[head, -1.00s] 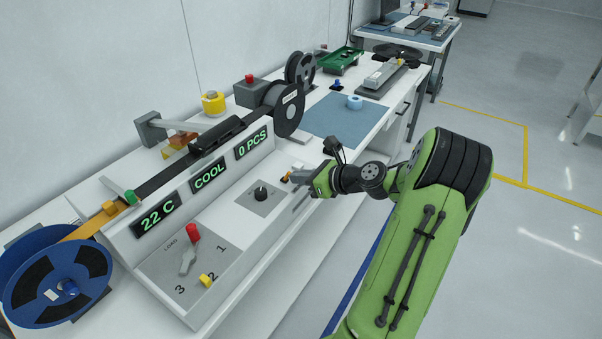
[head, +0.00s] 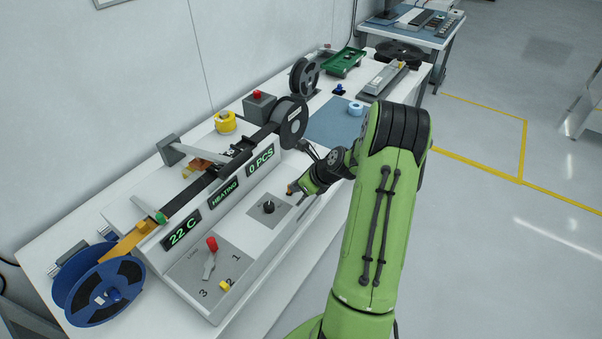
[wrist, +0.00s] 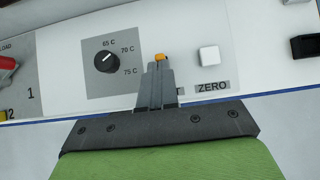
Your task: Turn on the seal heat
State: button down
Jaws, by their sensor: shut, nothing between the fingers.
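The machine's front panel has a small orange button (wrist: 160,57), with its label mostly hidden behind my fingers; only a final "T" shows. My gripper (wrist: 158,68) is shut and empty, its fingertips at the orange button; contact cannot be told. In the head view my gripper (head: 297,190) is over the panel, right of the black knob (head: 268,207). The middle display (head: 224,193) reads HEATING. The temperature display (head: 181,233) reads 22 C and the count display (head: 260,160) reads 0 PCS.
The knob (wrist: 107,63) is marked 65 C, 70 C and 75 C. A white ZERO button (wrist: 209,55) sits right of my fingers. A red-tipped lever (head: 211,248) and yellow piece (head: 224,285) are at the near panel. Reels (head: 105,292) stand at the bench's left end.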

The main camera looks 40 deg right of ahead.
jog(key=shift+w+a+r+g+p, duration=0.2)
jog(key=shift+w+r+g+p, duration=0.5)
jog(key=shift+p, duration=0.5)
jog(key=shift+w+f+g+h+p, duration=0.15)
jog(key=shift+g+h+p, duration=0.3)
jog(key=shift+g, duration=0.35)
jog(key=shift+f, duration=0.2)
jog(key=shift+r+p, duration=0.65)
jog(key=shift+r, duration=0.2)
